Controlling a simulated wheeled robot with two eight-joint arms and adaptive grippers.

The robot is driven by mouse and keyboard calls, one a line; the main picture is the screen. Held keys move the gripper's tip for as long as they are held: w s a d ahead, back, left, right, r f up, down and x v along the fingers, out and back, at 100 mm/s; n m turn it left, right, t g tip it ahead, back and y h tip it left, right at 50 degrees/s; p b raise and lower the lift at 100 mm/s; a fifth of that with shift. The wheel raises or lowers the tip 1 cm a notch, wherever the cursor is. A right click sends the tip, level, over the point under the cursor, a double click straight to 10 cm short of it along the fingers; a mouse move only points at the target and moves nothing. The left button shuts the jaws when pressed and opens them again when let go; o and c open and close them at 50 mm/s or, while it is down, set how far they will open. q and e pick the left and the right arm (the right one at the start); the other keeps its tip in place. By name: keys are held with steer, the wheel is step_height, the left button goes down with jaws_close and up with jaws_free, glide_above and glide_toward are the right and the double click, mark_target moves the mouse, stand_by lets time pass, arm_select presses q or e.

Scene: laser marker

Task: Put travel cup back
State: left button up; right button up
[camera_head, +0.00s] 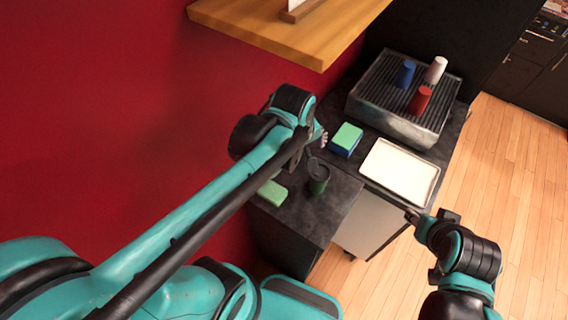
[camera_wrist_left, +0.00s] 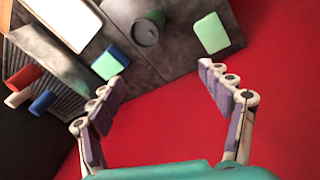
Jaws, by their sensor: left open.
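A dark green cup with a black lid (camera_head: 318,180), which looks like the travel cup, stands upright on the dark counter (camera_head: 290,214). In the left wrist view the cup (camera_wrist_left: 145,33) is at the top, beyond the fingertips and apart from them. My left gripper (camera_head: 320,139) is above the counter's wall side; in the left wrist view (camera_wrist_left: 162,76) its fingers are wide apart with nothing between them. My right gripper (camera_head: 412,214) is near the front of the white tray; its finger opening is too small to tell.
A ribbed metal unit (camera_head: 395,122) holds a blue cup (camera_head: 405,74), a red cup (camera_head: 419,101) and a white cup (camera_head: 436,70). A white tray (camera_head: 400,171), a green-topped blue block (camera_head: 346,140) and a light green block (camera_head: 272,192) lie nearby. A wooden shelf (camera_head: 290,35) overhangs.

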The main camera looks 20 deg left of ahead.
arm_select(q)
steer(key=s+a+m+t, duration=0.3)
steer(key=s+m, duration=0.4)
steer(key=m, duration=0.3)
steer(key=shift+a+r+m+t, duration=0.2)
steer(key=shift+r+m+t, duration=0.1)
steer(key=shift+r, duration=0.05)
steer(key=shift+w, duration=0.1)
step_height(320, 180, down, 18)
steer(key=b, duration=1.7)
steer(key=shift+r, duration=0.2)
